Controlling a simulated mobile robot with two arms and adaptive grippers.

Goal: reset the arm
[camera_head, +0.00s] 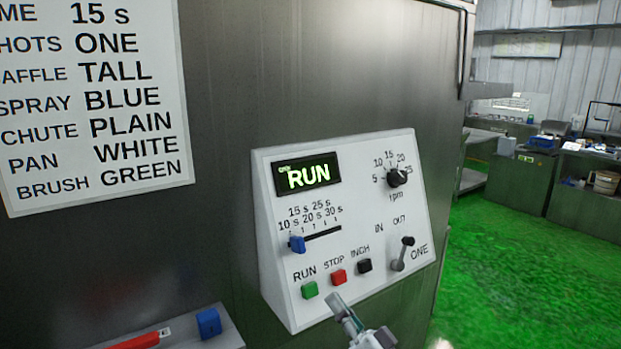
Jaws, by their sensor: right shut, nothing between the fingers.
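My right gripper (341,308) comes in at the bottom middle, in front of the lower edge of a white control panel (345,190). Its fingers are shut with nothing between them, pointing up and left below the red STOP button (339,277). I cannot tell whether it touches the panel. The green RUN button (310,290) is just left of it and the black INCH button (365,265) is above right. The display (308,175) reads RUN. My left gripper is not in view.
The panel also bears a blue slider (297,244), a black rpm knob (397,178) and a grey lever (402,254). A settings card (90,100) hangs at upper left. A tray with a blue block (209,322) and red-handled tool (135,341) sits at lower left. Green floor (500,260) is clear at right.

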